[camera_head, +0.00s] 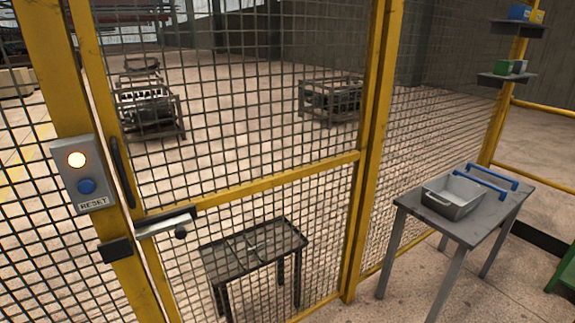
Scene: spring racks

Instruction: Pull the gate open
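The gate (255,182) is a yellow frame filled with dark wire mesh, in the left and middle of the head view. A black vertical pull handle (121,172) is on its left upright. A narrow pale gap runs between post and gate frame; I cannot tell whether the gate is unlatched. A grey reset box (82,172) with a lit lamp and a blue button is on the post. My gripper is not in view.
A grey table (471,222) with a grey bin (452,196) and two blue bars stands right of the gate. Small shelves (507,79) hold coloured bins. Behind the mesh are a dark table (254,252) and metal racks (332,100). Some floor is bare before the gate.

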